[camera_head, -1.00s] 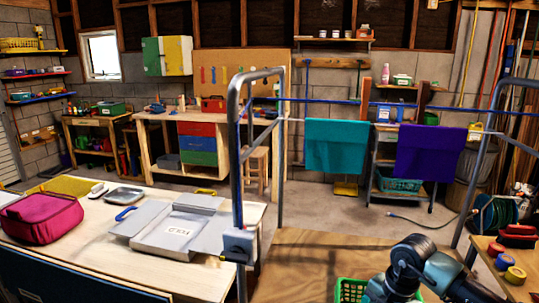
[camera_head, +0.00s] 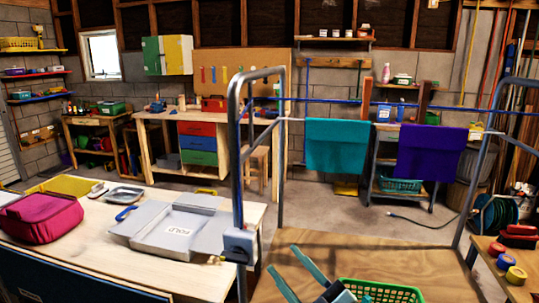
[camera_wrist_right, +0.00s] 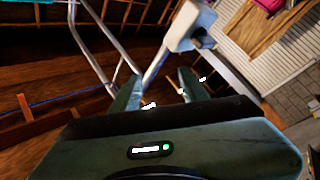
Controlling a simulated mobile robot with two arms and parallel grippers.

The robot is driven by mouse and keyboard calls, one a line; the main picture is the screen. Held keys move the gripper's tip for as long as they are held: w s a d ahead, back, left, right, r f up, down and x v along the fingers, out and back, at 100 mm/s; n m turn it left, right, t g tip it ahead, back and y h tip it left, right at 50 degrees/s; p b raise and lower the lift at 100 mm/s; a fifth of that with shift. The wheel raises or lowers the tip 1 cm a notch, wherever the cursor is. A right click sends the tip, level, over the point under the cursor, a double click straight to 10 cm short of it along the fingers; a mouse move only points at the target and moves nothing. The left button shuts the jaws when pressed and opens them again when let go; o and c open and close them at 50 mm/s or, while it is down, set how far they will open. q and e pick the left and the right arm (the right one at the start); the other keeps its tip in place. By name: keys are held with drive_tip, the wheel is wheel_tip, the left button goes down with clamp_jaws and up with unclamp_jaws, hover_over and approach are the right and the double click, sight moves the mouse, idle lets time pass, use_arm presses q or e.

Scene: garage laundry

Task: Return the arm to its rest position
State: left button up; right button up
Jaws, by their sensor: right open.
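My right gripper (camera_head: 281,258) is at the bottom middle of the head view, in front of the wooden board (camera_head: 390,258) and just left of the green basket (camera_head: 378,291). Its two teal fingers point up and to the left, apart, with nothing between them. In the right wrist view the fingers of the gripper (camera_wrist_right: 160,84) are also spread and empty, with a metal frame behind them. Most of my right arm is below the head view. My left gripper is not in view.
A metal frame (camera_head: 281,170) stands close beyond the gripper, carrying a teal towel (camera_head: 336,146) and a purple towel (camera_head: 432,153). A pale table (camera_head: 95,262) at left holds a grey folding board (camera_head: 178,232) and a magenta bag (camera_head: 40,218). Tape rolls (camera_head: 505,262) lie at right.

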drive_tip(key=d+f+m+t+h, duration=0.1)
drive_tip(key=d+f+m+h, duration=0.6)
drive_tip(key=d+m+h, duration=0.35)
drive_tip(key=s+d+f+m+g+h, duration=0.1)
drive_tip(key=s+d+f+g+h, duration=0.15)
drive_tip(key=f, duration=0.25)
drive_tip(key=s+d+f+m+g+h, duration=0.2)
drive_tip(key=s+d+f, duration=0.1)
drive_tip(key=f, duration=0.2)
drive_tip(key=s+f+g+y, duration=0.1)
drive_tip(key=s+f+g, duration=0.5)
drive_tip(key=s, duration=0.5)
drive_tip(key=s+f+g, duration=0.4)
drive_tip(key=s+f, duration=0.3)
drive_tip(key=s, duration=0.3)
wheel_tip(320, 180, down, 26)
drive_tip(key=s+g, duration=0.1)
drive_tip(key=s, duration=0.1)
drive_tip(key=s+d+f, duration=0.1)
drive_tip(key=s+f, duration=0.6)
drive_tip(key=s, duration=0.1)
drive_tip(key=s+d+f+g, duration=0.1)
drive_tip(key=s+d+f, duration=0.1)
drive_tip(key=s+f, duration=0.6)
drive_tip(key=shift+s+d+f, duration=0.3)
drive_tip(key=shift+s, duration=0.05)
